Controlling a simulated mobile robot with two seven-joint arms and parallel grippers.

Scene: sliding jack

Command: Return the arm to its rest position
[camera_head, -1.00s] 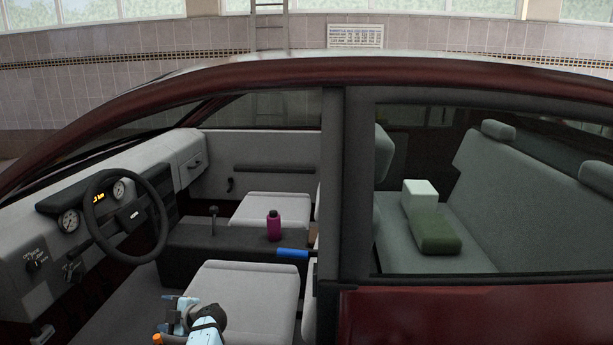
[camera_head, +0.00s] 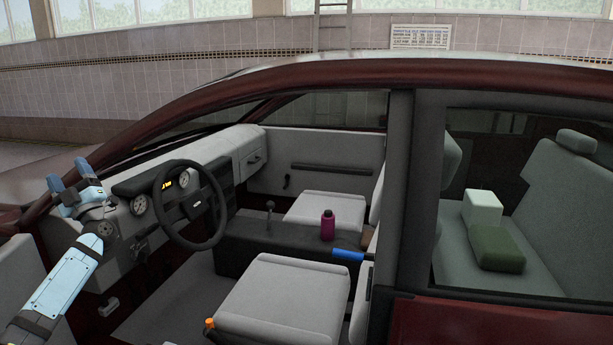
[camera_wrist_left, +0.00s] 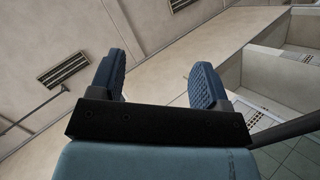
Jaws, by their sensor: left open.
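My left arm comes in from the left in the head view. Its gripper (camera_head: 71,180) is raised in front of the dashboard's left end, near the car's front door pillar, with its fingers pointing up. The fingers are apart and hold nothing. In the left wrist view the two blue ribbed fingers of the gripper (camera_wrist_left: 158,82) are spread, with only wall and ceiling beyond them. My right gripper is not in view.
The steering wheel (camera_head: 190,205) and dashboard (camera_head: 215,155) lie right of my arm. The front seat (camera_head: 285,298), a purple bottle (camera_head: 327,226) and a blue handle (camera_head: 348,255) are inside. The red roof frame (camera_head: 300,72) arches above. A white box (camera_head: 483,208) and green box (camera_head: 497,249) sit on the rear seat.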

